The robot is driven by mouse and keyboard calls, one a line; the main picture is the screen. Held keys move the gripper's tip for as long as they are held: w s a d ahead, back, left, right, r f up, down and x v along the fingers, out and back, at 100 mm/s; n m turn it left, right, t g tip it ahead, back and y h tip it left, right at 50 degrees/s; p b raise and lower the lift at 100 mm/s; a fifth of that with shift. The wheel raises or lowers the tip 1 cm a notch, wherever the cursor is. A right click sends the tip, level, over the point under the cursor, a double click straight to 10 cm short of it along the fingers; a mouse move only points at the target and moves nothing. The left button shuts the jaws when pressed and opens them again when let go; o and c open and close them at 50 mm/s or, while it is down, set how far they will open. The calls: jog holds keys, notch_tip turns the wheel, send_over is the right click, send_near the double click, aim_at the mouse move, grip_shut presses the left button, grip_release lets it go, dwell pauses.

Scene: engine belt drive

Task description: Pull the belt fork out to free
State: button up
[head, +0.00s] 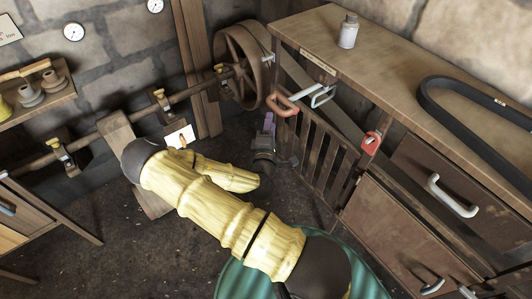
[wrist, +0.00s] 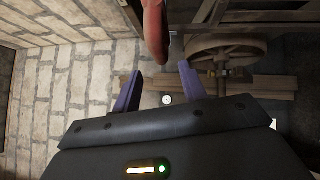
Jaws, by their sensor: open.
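A rounded orange-red handle (head: 282,104), which looks like the grip of the belt fork, sticks out at the left end of the bench, above the slatted guard. In the wrist view this red grip (wrist: 155,30) comes down from the top edge, its rounded end near the gap between my fingertips. My gripper (head: 269,122) is just below and left of the handle in the head view. Its purple fingers (wrist: 160,72) are spread apart with nothing held between them. I see no clear contact with the grip.
A pale metal loop (head: 322,97) and a red-ended lever (head: 371,142) are right of the handle. A flat belt runs behind the slatted guard (head: 312,140). A large pulley wheel (head: 242,65) on a line shaft stands behind. A black belt (head: 450,100) and metal can (head: 348,32) lie on the bench.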

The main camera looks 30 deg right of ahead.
jog(key=p+v, duration=0.2)
jog(key=v, duration=0.8)
notch_tip(320, 180, down, 5)
jog(key=m+g+y+p, duration=0.1)
jog(key=m+g, duration=0.7)
jog(key=m, duration=0.1)
jog(key=a+r+m+g+y+p, duration=0.1)
jog(key=a+r+m+g+y, duration=0.15)
jog(key=a+y, duration=0.25)
jog(key=s+a+r+g+y+p, duration=0.1)
jog(key=s+r, duration=0.3)
jog(key=r, duration=0.5)
jog(key=s+a+r+m+g+y, duration=0.1)
jog(key=s+a+r+g+y, duration=0.1)
jog(key=r, duration=0.7)
jog(key=shift+s+r+y+p, duration=0.25)
jog(key=shift+s+y+p, duration=0.1)
jog(key=shift+s+y, duration=0.6)
